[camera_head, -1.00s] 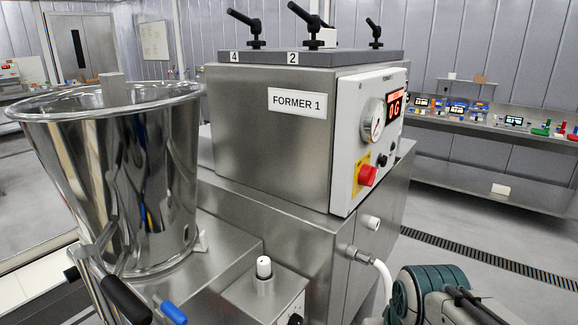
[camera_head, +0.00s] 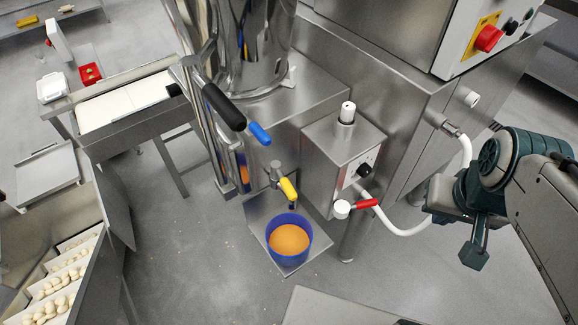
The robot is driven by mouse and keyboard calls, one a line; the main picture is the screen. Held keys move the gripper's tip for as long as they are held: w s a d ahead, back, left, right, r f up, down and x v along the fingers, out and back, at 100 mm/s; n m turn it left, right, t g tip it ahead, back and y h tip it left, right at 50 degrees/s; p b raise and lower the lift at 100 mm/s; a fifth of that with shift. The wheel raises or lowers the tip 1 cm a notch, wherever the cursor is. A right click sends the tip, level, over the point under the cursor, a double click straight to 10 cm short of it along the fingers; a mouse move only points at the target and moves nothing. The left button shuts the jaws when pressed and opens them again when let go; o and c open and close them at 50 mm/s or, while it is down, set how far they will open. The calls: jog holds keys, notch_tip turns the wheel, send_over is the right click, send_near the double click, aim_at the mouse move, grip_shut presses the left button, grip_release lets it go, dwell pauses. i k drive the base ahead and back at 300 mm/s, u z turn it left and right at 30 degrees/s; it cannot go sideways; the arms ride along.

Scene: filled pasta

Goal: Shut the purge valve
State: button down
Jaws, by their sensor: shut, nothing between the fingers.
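A small tap with a yellow handle (camera_head: 289,189) sits on the lower front of the steel machine, right over a blue tub (camera_head: 308,222) holding orange filling. The yellow handle slants down to the right; I see no clear stream below the tap. A red lever (camera_head: 365,204) with a round white part is to its right, and a blue-tipped handle (camera_head: 259,133) and a black handle (camera_head: 224,106) are above. I read no label that names the purge valve. My gripper (camera_head: 474,257) is shut and empty at the right, apart from the tap and levers.
A white hose (camera_head: 466,150) curves from the machine between my arm and the red lever. A steel box with a white-topped post (camera_head: 347,112) juts out above the lever.

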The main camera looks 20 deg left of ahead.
aim_at(276, 171)
jog(key=u, duration=1.15)
jog(key=k, duration=0.4)
jog(key=u, duration=0.15)
jog(key=i, duration=0.4)
